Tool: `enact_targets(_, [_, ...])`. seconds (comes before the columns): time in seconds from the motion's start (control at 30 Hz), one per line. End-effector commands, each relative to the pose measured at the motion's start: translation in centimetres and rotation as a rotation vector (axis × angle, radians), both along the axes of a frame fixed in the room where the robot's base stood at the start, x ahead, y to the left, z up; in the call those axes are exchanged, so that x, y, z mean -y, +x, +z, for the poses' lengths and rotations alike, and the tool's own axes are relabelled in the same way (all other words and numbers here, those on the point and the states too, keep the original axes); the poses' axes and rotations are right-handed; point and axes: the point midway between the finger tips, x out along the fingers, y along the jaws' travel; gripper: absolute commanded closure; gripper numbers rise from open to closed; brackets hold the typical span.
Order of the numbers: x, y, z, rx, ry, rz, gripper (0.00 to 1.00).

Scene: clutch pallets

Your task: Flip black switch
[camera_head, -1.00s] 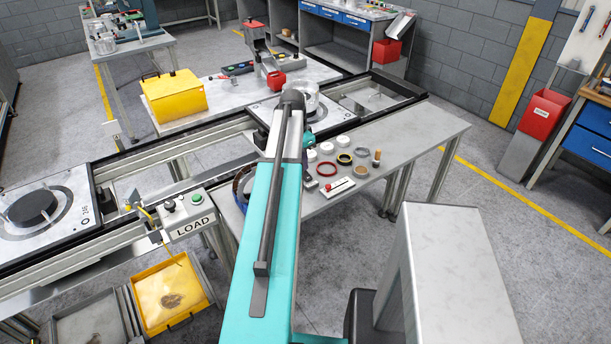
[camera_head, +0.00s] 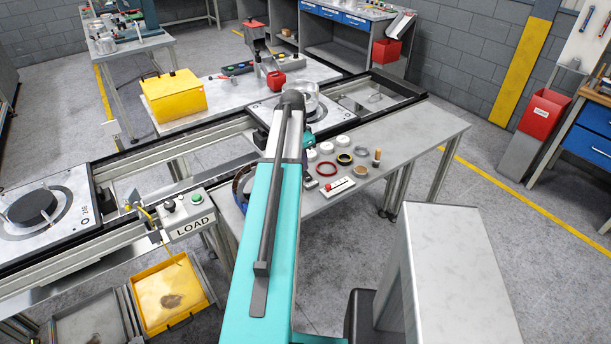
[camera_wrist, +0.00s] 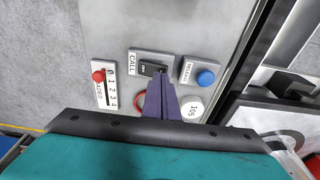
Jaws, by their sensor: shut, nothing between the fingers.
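The black switch (camera_wrist: 153,68) sits on a grey plate labelled CALL on the metal table, in the upper middle of the wrist view. My gripper (camera_wrist: 162,78) is shut and empty. Its purple fingers reach up to the right lower edge of the switch and overlap it in the picture. I cannot tell whether they touch it. Which way the rocker is tipped is too small to tell. In the head view my arm hides the fingers, and I cannot make out the switch.
A blue button (camera_wrist: 206,78) is right of the switch, and a red slider knob (camera_wrist: 98,76) is left. A red ring (camera_wrist: 139,100) and a white disc (camera_wrist: 192,107) lie close to the fingers. The table (camera_head: 420,132) has free room at its right end.

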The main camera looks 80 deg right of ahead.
Motion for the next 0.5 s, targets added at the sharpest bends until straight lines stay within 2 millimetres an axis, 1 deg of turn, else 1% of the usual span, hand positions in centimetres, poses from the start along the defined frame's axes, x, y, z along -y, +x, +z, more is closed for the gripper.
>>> enact_targets(0.5, [0.00,0.00,-0.56,0.000,0.000,0.000,1.00])
